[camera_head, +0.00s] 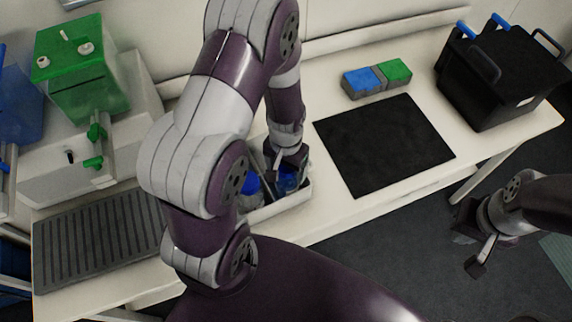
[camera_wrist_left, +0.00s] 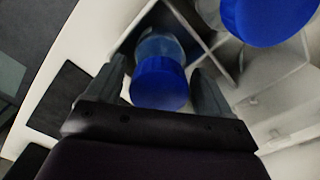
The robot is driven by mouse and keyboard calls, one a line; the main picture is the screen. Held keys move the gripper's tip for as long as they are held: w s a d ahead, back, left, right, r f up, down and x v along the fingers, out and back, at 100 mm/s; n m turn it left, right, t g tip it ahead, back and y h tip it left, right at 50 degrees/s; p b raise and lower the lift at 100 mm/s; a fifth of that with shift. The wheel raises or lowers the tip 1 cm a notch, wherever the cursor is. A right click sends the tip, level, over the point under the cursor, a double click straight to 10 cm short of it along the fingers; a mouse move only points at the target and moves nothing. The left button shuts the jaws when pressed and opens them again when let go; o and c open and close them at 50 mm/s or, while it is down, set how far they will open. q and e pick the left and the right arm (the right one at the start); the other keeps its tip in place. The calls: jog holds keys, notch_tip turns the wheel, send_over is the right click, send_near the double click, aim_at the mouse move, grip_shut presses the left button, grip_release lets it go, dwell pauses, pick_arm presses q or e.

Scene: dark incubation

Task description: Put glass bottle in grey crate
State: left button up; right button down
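A clear glass bottle with a blue cap (camera_wrist_left: 160,83) stands in one compartment of a pale divided crate (camera_head: 280,207). My left gripper (camera_head: 288,165) reaches down over this crate; in the left wrist view its fingers (camera_wrist_left: 160,85) are apart, one on each side of the cap, with a narrow gap showing at the left finger. A second blue-capped bottle (camera_wrist_left: 265,15) stands in a neighbouring compartment; a blue cap also shows left of the gripper in the head view (camera_head: 248,187). My arm hides part of the crate. My right gripper (camera_head: 472,252) is open and empty, off the table's front edge.
A black mat (camera_head: 383,143) lies right of the crate, with a blue and green block rack (camera_head: 377,78) behind it. A dark box with handles (camera_head: 500,75) stands at the right end. A green-topped device (camera_head: 80,70) and ribbed dark tray (camera_head: 95,240) are left.

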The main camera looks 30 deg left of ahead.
pick_arm(q)
notch_tip(320, 180, up, 12)
jog(key=shift+f+b, duration=0.2)
jog(key=shift+b, duration=0.1)
jog(key=shift+t, duration=0.7)
jog(key=s, duration=0.1)
jog(key=s+d+r, duration=0.1)
jog(key=s, duration=0.1)
jog(key=s+d, duration=0.1)
jog(key=shift+s+d+r, duration=0.2)
jog(key=shift+d+r, duration=0.05)
jog(key=shift+r, duration=0.15)
